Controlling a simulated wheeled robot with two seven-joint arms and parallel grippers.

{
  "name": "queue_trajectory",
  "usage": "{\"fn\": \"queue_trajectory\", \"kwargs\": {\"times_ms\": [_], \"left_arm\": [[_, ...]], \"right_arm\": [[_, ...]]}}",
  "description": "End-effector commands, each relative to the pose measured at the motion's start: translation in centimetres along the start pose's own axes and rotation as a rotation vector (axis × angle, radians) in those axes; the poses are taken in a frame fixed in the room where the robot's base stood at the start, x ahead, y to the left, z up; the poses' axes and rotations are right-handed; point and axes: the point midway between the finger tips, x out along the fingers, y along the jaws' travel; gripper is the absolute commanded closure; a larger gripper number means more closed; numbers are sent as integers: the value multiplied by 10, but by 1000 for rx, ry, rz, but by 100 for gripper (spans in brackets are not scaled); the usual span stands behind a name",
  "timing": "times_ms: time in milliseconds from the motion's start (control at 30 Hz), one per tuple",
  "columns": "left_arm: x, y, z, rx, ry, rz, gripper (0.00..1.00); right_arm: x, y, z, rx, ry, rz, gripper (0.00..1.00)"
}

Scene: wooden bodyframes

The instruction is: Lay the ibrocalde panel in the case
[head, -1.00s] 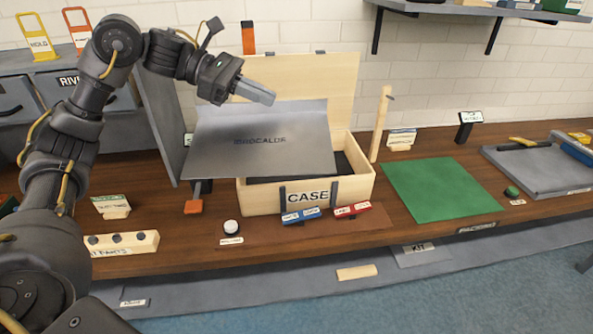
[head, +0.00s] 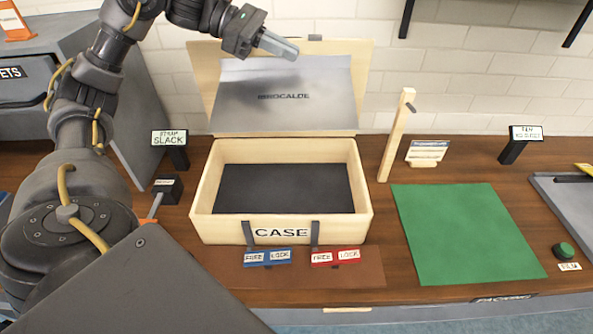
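The ibrocalde panel (head: 285,100) is a thin grey metal sheet with its name printed on it. It stands nearly upright in front of the case's raised lid (head: 362,60), its lower edge near the back rim. I cannot tell if it touches the lid or rim. The wooden case (head: 205,226) is open, with a dark floor and nothing lying in it. My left gripper (head: 282,46) is at the panel's top edge, its fingers looking closed on it; the exact contact is hard to see. My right gripper is not in view.
Blue (head: 267,257) and red (head: 337,257) free/lock tags lie before the case. A wooden post (head: 396,135) and a small card (head: 427,152) stand to its right. A green mat (head: 465,232) lies bare further right. A slack sign (head: 170,140) stands left.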

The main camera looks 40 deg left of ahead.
Motion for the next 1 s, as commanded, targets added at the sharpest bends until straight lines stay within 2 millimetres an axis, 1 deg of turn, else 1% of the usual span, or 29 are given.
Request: {"fn": "queue_trajectory", "kwargs": {"times_ms": [33,67,167,200,300,400,467,533,633,700,800,900,1000], "left_arm": [[-2,0,-1,-1,1,3,100],[-1,0,-3,-2,1,3,100],[5,-1,-16,-6,4,2,100],[9,-2,-24,-7,5,2,100],[20,-6,-48,-11,7,-1,100],[31,-10,-71,-10,7,-1,100],[37,-13,-85,-10,7,-2,100],[44,-16,-100,-10,6,-1,100],[55,-20,-124,-11,6,-3,100],[63,-23,-140,-10,5,-4,100],[74,-27,-164,-10,3,-4,100],[83,-31,-185,-8,2,-3,100],[91,-34,-201,-6,1,-2,100]], "right_arm": [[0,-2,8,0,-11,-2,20],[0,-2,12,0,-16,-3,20],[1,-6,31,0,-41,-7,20],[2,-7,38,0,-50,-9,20],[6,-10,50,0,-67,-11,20],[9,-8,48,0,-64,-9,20],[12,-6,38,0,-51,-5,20],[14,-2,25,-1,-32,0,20],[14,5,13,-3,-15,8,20],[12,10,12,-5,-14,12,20],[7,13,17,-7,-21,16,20],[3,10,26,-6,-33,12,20],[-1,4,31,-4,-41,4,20]]}}
